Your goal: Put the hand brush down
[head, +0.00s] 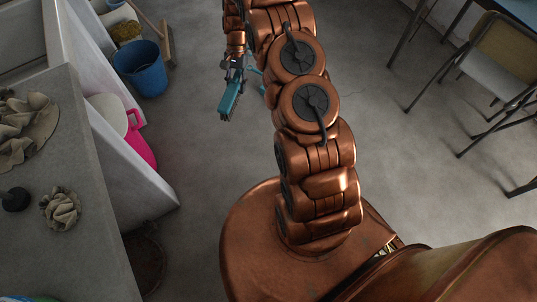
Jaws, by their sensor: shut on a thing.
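A blue bucket (140,68) and a broom (165,45) stand at the upper left. A grey counter (85,180) with crumpled cloths (60,209) fills the left side. A pink item (138,140) is beside it. A chair (497,60) stands at right. Open floor lies between.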

